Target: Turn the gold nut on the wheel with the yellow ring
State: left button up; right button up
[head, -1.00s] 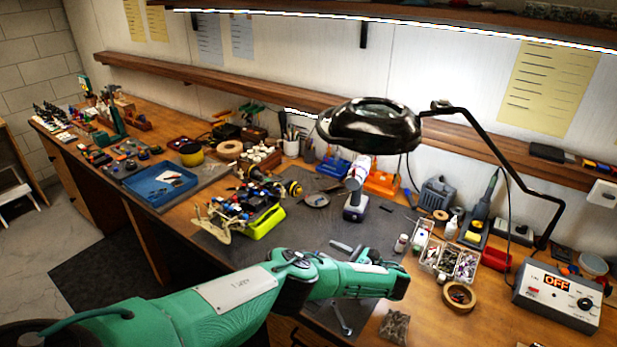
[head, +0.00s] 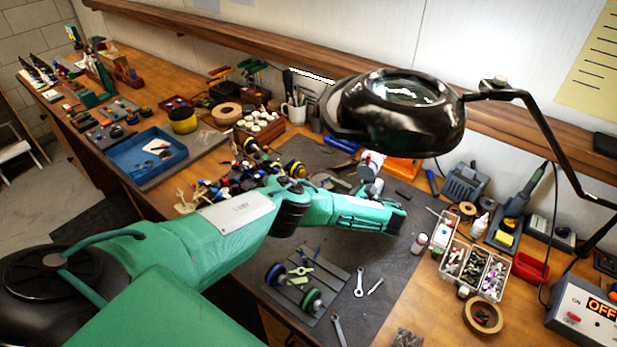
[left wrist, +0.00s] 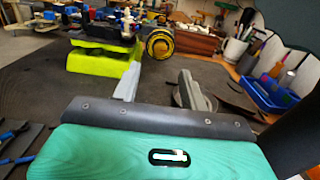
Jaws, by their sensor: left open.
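The RC car (head: 232,180) sits on the mat, partly hidden by my left arm in the head view. Its wheel with the yellow ring (head: 294,170) faces right. In the left wrist view the wheel (left wrist: 160,43) is ahead, beside the lime green stand (left wrist: 105,62) that bears the car. A gold-coloured centre shows on the wheel, but the nut is too small to make out clearly. My left gripper (left wrist: 161,88) is open and empty, its two fingers apart, short of the wheel. In the head view my forearm largely hides its fingers. My right gripper is not in view.
The magnifier lamp (head: 400,110) hangs over the bench. Parts boxes (head: 470,268) stand right; a blue bin (left wrist: 268,95) stands behind the mat.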

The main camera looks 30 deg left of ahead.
aim_at(303, 174)
pick_arm(q)
jog(key=a, duration=0.1)
jog(key=a+b, duration=0.1)
jog(key=a, duration=0.1)
jog(key=a+b, duration=0.1)
jog(key=a, duration=0.1)
jog(key=shift+w+f, duration=0.35)
jog(key=shift+f, duration=0.05)
jog(key=a, duration=0.1)
jog(key=a+b, duration=0.1)
jog(key=a, duration=0.1)
jog(key=shift+r, duration=0.35)
jog(key=shift+w+a, duration=0.1)
jog(key=shift+a, duration=0.6)
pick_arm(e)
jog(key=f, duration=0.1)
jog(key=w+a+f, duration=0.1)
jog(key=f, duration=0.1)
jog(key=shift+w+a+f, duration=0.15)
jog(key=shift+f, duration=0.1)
pick_arm(q)
jog(key=shift+c, duration=0.5)
grip_shut()
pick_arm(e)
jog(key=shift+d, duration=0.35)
